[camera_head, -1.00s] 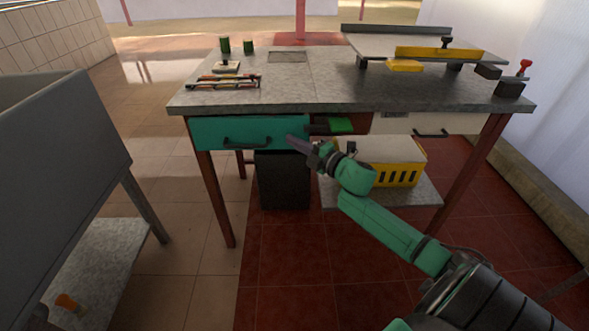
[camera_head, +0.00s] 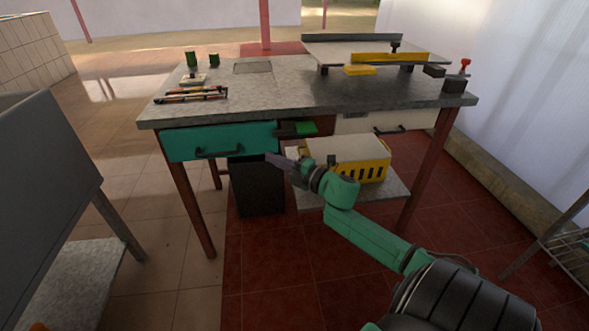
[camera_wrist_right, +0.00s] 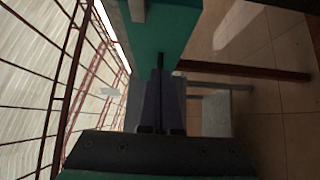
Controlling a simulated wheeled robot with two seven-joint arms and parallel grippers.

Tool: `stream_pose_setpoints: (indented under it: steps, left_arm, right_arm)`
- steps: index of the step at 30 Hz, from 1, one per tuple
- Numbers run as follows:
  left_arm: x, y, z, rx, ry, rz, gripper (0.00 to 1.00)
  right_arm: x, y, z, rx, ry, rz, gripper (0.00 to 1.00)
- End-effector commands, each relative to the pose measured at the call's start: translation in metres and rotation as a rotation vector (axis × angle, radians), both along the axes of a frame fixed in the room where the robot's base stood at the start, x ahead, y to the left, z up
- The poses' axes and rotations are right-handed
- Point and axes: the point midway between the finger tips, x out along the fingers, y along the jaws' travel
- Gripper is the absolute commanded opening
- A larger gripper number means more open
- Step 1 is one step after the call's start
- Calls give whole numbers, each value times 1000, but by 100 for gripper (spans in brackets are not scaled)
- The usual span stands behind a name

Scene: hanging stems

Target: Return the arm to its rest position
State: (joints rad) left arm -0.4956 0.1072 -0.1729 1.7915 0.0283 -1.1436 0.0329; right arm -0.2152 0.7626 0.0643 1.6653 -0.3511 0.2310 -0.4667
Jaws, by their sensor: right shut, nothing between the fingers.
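My right arm (camera_head: 365,233) reaches in from the lower right of the head view, stretched toward the workbench. Its gripper (camera_head: 272,158) is shut and empty, in front of the bench near the right end of the teal drawer (camera_head: 222,138). My left gripper is not in view.
The grey workbench top (camera_head: 270,90) carries a yellow fence (camera_head: 390,57), green cylinders and tools at the left. A black bin (camera_head: 256,185) and a yellow crate-like box (camera_head: 375,172) stand below. A grey cabinet (camera_head: 45,190) is at the left, a rack (camera_head: 570,245) at the right.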

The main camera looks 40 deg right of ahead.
Motion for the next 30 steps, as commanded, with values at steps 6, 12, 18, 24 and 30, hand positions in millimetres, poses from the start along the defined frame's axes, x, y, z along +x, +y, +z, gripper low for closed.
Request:
stream_pose_setpoints:
  steps: [6,12,18,24,30]
  left_arm:
    - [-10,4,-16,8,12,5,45]
    - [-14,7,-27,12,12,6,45]
    - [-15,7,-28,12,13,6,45]
    - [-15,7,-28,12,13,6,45]
    - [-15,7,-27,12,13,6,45]
  right_arm:
    - [-44,-10,1,-1,4,-1,0]
    - [-65,-15,0,0,1,-1,0]
    - [-65,-15,0,0,1,-1,0]
    - [-71,-36,-68,215,168,-197,0]
    - [-129,-23,-238,668,606,-621,0]
